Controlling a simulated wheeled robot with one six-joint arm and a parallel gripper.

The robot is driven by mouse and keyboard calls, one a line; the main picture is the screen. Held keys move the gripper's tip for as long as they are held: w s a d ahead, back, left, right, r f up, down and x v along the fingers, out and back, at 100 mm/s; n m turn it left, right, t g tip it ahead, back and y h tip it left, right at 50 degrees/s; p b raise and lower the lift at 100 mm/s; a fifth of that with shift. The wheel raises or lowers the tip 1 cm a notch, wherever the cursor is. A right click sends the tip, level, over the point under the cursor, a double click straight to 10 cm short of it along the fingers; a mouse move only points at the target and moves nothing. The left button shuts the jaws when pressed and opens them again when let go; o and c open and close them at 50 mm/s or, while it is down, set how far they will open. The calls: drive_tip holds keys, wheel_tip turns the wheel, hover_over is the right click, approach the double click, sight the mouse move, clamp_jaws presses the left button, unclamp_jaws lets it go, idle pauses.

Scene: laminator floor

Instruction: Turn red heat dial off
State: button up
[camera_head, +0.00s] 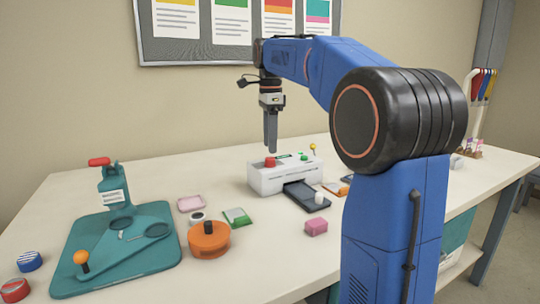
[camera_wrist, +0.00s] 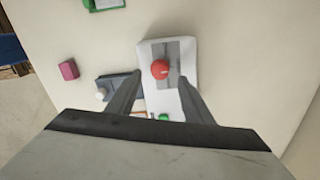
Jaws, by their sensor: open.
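The red heat dial (camera_head: 270,162) sits on top of the white laminator (camera_head: 268,183) at the back of the table. In the wrist view the red dial (camera_wrist: 160,69) lies ahead of and between my finger tips, with a small light mark on it. The laminator's white body (camera_wrist: 148,50) surrounds it there. My gripper (camera_head: 271,146) points down above the laminator, apart from the dial, and its open fingers (camera_wrist: 160,78) hold nothing. A green knob (camera_head: 304,157) is also on the laminator.
A dark tray (camera_head: 306,196) juts from the laminator's front with a white knob (camera_head: 320,198) beside it. A pink block (camera_head: 316,227), an orange round container (camera_head: 208,240) and a teal press (camera_head: 118,245) stand on the table.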

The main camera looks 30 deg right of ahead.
sight(270, 158)
drive_tip(key=shift+f, duration=2.45)
drive_tip(key=shift+c, duration=0.6)
drive_tip(key=c, duration=0.9)
